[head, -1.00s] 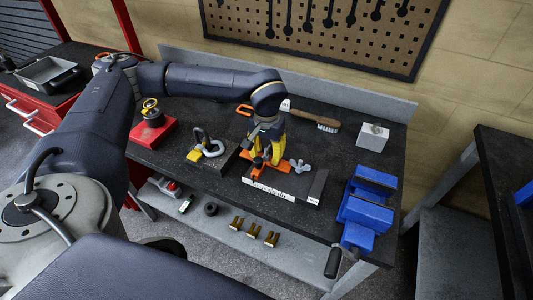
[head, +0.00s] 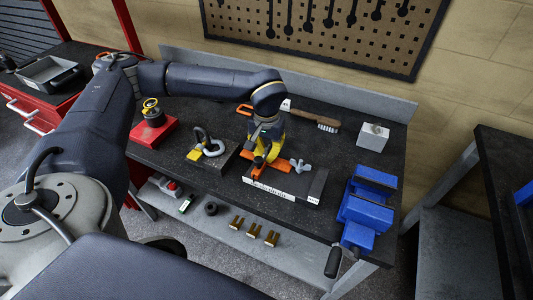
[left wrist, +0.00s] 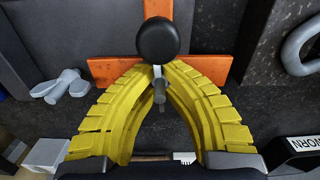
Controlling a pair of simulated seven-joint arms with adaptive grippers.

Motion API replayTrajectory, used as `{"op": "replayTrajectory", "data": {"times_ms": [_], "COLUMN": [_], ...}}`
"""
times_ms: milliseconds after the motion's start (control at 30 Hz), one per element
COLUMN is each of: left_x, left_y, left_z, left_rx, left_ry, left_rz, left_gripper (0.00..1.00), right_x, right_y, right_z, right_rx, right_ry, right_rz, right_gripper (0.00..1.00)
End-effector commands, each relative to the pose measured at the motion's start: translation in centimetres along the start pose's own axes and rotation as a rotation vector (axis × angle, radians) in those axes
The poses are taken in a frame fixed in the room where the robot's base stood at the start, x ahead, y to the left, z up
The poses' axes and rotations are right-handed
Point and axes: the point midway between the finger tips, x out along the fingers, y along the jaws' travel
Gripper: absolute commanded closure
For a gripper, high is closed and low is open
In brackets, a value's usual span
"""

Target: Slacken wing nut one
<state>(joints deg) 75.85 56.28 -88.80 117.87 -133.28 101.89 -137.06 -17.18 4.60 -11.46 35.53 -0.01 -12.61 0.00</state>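An orange clamp bar (head: 268,165) lies on a dark block with a white label, on the bench. It also shows in the left wrist view (left wrist: 104,70), with a black round knob (left wrist: 157,39) over it. My left gripper (head: 262,159) is over the bar. In the left wrist view its yellow fingers (left wrist: 159,72) converge on a small grey piece (left wrist: 160,90), seemingly a wing nut, mostly hidden between them. A second grey wing nut (head: 301,166) stands at the bar's right end, clear of the fingers; it also shows in the left wrist view (left wrist: 62,86). My right gripper is not in view.
A grey shackle (head: 208,146) on a dark plate and a red block (head: 152,132) stand left of the gripper. A blue vise (head: 367,205) stands at the right. A brush (head: 312,117) and a grey box (head: 373,136) lie behind.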

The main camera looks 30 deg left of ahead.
Motion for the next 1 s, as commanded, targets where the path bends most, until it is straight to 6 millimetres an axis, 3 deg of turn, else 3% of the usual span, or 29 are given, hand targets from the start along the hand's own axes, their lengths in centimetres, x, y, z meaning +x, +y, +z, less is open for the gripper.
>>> {"op": "replayTrajectory", "data": {"times_ms": [400,433,700,1000], "left_x": [-0.32,-0.33,-0.20,-0.26], "left_y": [-0.05,-0.05,-0.04,-0.03], "left_z": [-0.71,-0.72,-0.44,-0.29], "left_rx": [-0.054,-0.054,-0.053,-0.051], "left_ry": [0.020,0.020,0.012,0.008], "left_rz": [0.004,0.004,0.003,0.002], "left_gripper": [1.00,0.91,0.60,0.58], "right_x": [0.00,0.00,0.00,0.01], "right_y": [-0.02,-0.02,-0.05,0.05], "right_z": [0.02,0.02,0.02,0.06], "right_rx": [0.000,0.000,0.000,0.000], "right_ry": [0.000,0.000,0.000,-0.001], "right_rz": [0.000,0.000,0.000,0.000], "right_gripper": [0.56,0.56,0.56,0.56]}}
